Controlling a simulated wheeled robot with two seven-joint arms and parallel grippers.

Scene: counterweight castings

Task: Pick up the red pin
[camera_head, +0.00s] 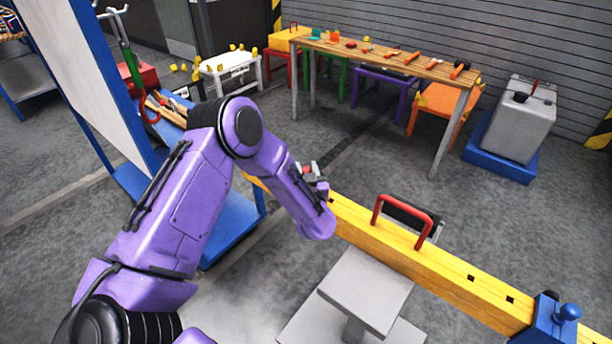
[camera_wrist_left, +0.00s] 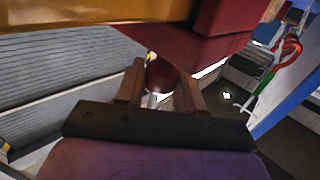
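A dark red rounded piece (camera_wrist_left: 158,77), which looks like the red pin, shows in the left wrist view below a red block (camera_wrist_left: 195,47). My left gripper (camera_wrist_left: 160,90) has its two brown fingers apart, one on each side of this piece. A small gap seems to show beside the left finger, and I see no clear contact. In the head view my purple left arm reaches to the yellow beam (camera_head: 445,268), and its forearm hides the fingers. A small red and grey part (camera_head: 308,170) shows just behind the wrist. My right gripper is not in view.
A red handle (camera_head: 404,212) stands up on the beam, and a blue clamp-like part (camera_head: 552,322) sits at its right end. A grey stand (camera_head: 366,290) is below. A wooden table (camera_head: 385,62) with tools stands behind. A blue-framed board (camera_head: 85,75) is at left.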

